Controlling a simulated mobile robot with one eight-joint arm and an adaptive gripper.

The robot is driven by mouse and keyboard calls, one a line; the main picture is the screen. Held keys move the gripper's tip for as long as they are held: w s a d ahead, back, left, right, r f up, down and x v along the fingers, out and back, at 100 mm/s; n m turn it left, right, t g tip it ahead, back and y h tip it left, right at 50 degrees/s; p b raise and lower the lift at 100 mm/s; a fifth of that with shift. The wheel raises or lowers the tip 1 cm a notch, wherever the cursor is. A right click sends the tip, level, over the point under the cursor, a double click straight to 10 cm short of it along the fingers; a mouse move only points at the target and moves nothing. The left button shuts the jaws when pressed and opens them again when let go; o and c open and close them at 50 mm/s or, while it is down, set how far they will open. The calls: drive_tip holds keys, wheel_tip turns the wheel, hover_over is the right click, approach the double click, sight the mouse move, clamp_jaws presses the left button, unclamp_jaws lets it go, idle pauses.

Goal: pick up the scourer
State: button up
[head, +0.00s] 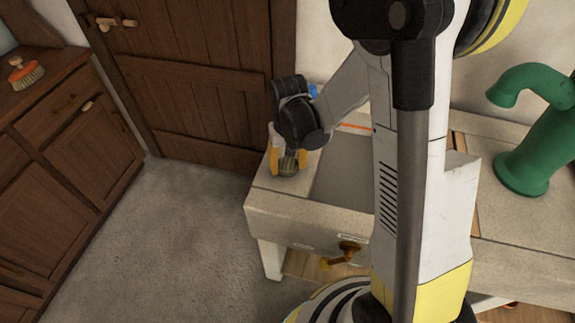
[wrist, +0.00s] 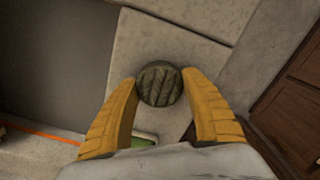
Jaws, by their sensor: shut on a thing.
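The scourer (wrist: 160,84) is a small round, dark green thing with a ribbed top. In the wrist view it sits between the two yellow fingertips of my gripper (wrist: 161,80), which touch it from both sides. In the head view my gripper (head: 289,160) points down at the left end of the stone sink counter (head: 275,206), with the scourer (head: 288,166) low between its fingers. I cannot tell whether the scourer rests on the stone or hangs just above it.
The sink basin (head: 345,184) lies right of my gripper, partly hidden by my arm. A green pump (head: 535,140) stands farther right. A wooden door (head: 195,90) is behind. A brush (head: 25,74) lies on the left cabinet. The floor (head: 170,225) between is clear.

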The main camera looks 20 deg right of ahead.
sight(288, 162)
wheel_tip(288, 162, up, 5)
drive_tip(key=shift+d+f+p, duration=0.1)
drive_tip(key=shift+d+p, duration=0.05)
drive_tip(key=shift+p, duration=1.1)
drive_tip(key=d+r+p, duration=0.3)
drive_tip(key=d+r, duration=0.3)
drive_tip(key=d, duration=0.5)
drive_tip(key=shift+s+d, duration=0.15)
drive_tip(key=shift+d, duration=0.1)
drive_tip(key=shift+o, duration=0.2)
